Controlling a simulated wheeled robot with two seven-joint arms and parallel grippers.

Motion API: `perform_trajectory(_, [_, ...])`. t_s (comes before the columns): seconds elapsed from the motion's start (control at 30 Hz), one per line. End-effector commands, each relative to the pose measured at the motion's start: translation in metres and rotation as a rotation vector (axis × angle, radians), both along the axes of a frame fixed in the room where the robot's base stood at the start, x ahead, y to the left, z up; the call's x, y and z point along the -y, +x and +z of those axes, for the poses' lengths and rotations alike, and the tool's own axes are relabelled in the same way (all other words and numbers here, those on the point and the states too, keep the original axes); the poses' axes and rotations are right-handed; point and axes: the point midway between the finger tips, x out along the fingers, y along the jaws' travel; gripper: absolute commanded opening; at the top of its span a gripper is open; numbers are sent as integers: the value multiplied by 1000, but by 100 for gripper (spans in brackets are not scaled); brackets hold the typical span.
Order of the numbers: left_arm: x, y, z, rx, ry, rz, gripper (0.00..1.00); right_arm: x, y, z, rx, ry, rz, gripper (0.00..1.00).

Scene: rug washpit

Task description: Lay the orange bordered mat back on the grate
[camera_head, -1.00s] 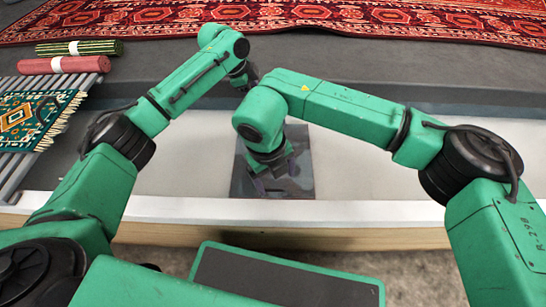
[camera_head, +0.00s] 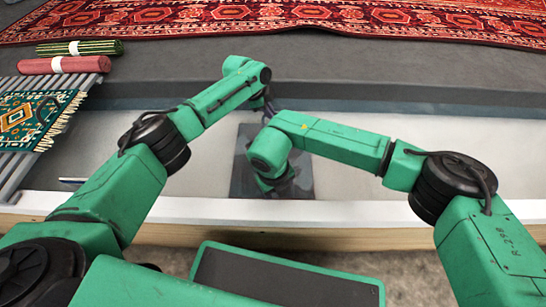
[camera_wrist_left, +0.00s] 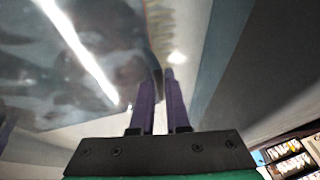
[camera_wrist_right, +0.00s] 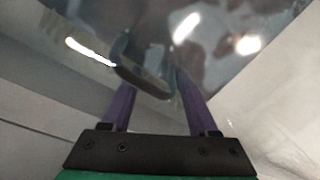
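I cannot make out an orange-bordered mat clearly in the pit. A dark, glossy square (camera_head: 243,170) lies on the pale pit floor; its shiny surface also shows in the left wrist view (camera_wrist_left: 60,65) and right wrist view (camera_wrist_right: 225,45). A narrow yellowish patterned strip (camera_wrist_left: 159,28) runs along its edge towards my left fingertips. My left gripper (camera_wrist_left: 164,75) has its fingers close together there; whether they hold anything is unclear. My right gripper (camera_wrist_right: 150,80) is low over the square with fingers apart, a dark oval shape between them. The slatted grate (camera_head: 88,80) is at the left.
A teal mat with an orange medallion and pale fringe (camera_head: 40,115) lies on the grate. A red roll (camera_head: 90,64) and a green striped roll (camera_head: 100,47) lie behind it. A large red rug (camera_head: 300,20) spans the back. The pit's right side is clear.

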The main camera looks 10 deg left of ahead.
Motion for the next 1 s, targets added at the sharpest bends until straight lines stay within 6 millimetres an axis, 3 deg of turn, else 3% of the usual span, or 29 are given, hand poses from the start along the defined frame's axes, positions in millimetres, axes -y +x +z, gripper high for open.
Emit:
perform_trajectory(0.03, [0,0,0,0,0,0,0,0,0,-1,0,0,-2,14])
perform_trajectory(0.07, [0,0,0,0,0,0,0,0,0,-1,0,0,-2,2])
perform_trajectory(0.1, [0,0,0,0,0,0,0,0,0,-1,0,0,-2,0])
perform_trajectory(0.53, [0,0,2,-1,0,0,0,1,2,1,3,-1,-6,0])
perform_trajectory(0.87, [0,-1,47,-3,0,0,0,1,2,47,5,-1,-8,0])
perform_trajectory(1.0, [0,-1,52,-4,1,0,0,1,2,53,5,-1,-8,0])
